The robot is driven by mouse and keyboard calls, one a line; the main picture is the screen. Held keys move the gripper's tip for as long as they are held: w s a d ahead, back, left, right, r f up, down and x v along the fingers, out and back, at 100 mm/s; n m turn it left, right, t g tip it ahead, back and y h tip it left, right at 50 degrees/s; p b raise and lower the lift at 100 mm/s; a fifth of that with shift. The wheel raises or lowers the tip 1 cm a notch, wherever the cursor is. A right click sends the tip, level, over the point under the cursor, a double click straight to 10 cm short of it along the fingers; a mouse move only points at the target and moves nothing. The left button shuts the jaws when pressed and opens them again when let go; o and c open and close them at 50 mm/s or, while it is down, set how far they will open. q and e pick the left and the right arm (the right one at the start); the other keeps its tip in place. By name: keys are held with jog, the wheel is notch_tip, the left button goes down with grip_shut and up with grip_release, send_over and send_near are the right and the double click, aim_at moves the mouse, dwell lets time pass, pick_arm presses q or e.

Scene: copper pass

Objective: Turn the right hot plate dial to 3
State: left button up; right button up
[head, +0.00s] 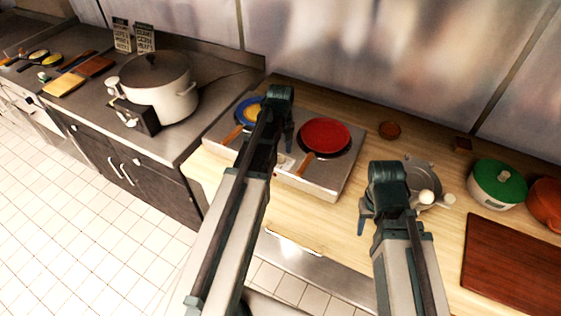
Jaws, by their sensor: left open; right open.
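The hot plate (342,181) is a flat steel unit with two burners on the wooden counter. A red pan (325,134) with a wooden handle sits on its right side, and a blue pan (244,112) with a wooden handle sits on its left. A small pale patch shows on the plate beside my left gripper; I cannot tell if it is a dial. The right dial and its setting cannot be made out. My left gripper (278,145) is open above the middle of the hot plate, its arm covering part of it. My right gripper (372,214) is open and empty, right of the hot plate.
A grey pot (424,178) stands behind my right gripper. A green-lidded pot (497,184), an orange pot (546,203) and a brown board (513,262) lie further right. A large white pot (172,88) stands on the left counter.

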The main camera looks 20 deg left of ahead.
pick_arm(q)
jog(key=shift+f+b, duration=0.35)
jog(key=shift+f, duration=0.4)
grip_shut()
